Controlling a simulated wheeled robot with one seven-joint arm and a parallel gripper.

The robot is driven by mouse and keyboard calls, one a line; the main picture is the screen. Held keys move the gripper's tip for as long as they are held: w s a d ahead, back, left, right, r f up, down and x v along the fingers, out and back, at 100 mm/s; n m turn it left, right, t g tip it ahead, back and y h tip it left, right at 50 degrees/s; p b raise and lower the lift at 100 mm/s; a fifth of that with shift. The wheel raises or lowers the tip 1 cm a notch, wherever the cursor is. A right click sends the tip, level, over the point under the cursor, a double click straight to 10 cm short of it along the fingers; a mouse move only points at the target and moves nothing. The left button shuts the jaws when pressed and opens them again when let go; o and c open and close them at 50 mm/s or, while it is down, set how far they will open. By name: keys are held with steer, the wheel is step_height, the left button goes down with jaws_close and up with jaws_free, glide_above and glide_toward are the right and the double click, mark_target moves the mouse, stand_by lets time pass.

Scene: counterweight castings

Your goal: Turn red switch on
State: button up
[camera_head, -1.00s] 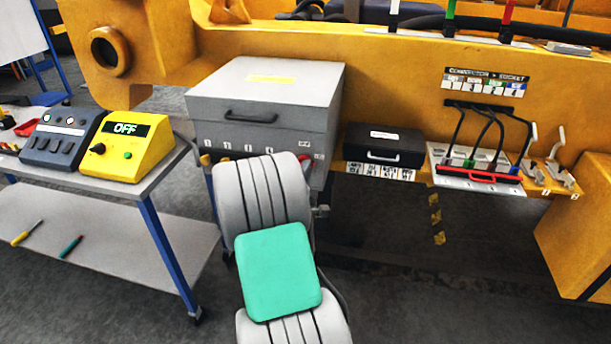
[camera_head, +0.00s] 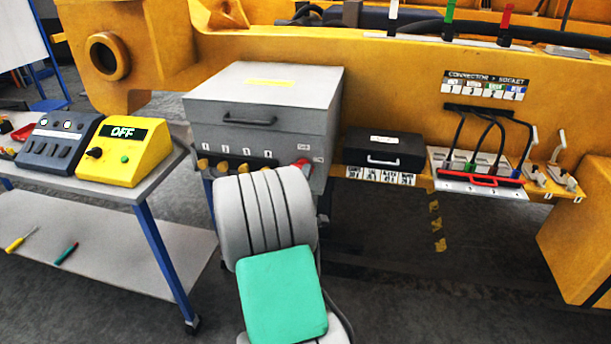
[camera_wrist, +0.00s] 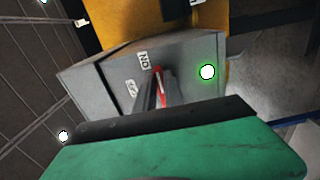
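The red switch (camera_head: 303,163) is on the lower right of the grey box's front (camera_head: 268,112), with small labels beside it. In the wrist view the red switch (camera_wrist: 160,80) shows as a narrow red strip near the ON and OFF labels. I cannot tell which label it points to. My gripper (camera_wrist: 159,88) reaches up to the switch, its dark fingers close together with the red strip showing between them. I cannot tell whether they press on it. In the head view my arm hides the gripper.
Several yellow knobs (camera_head: 243,168) line the box's front left of the switch. A black case (camera_head: 385,148) and a connector panel (camera_head: 475,180) are to the right. A yellow unit reading OFF (camera_head: 125,155) stands on the left table. A bright greenish light (camera_wrist: 207,72) shows near the switch.

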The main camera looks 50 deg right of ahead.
steer(key=o, duration=0.5)
steer(key=shift+c, duration=0.2)
steer(key=b+v, duration=0.1)
steer(key=v, duration=0.7)
steer(key=shift+b, duration=0.4)
steer(key=shift+d, duration=0.1)
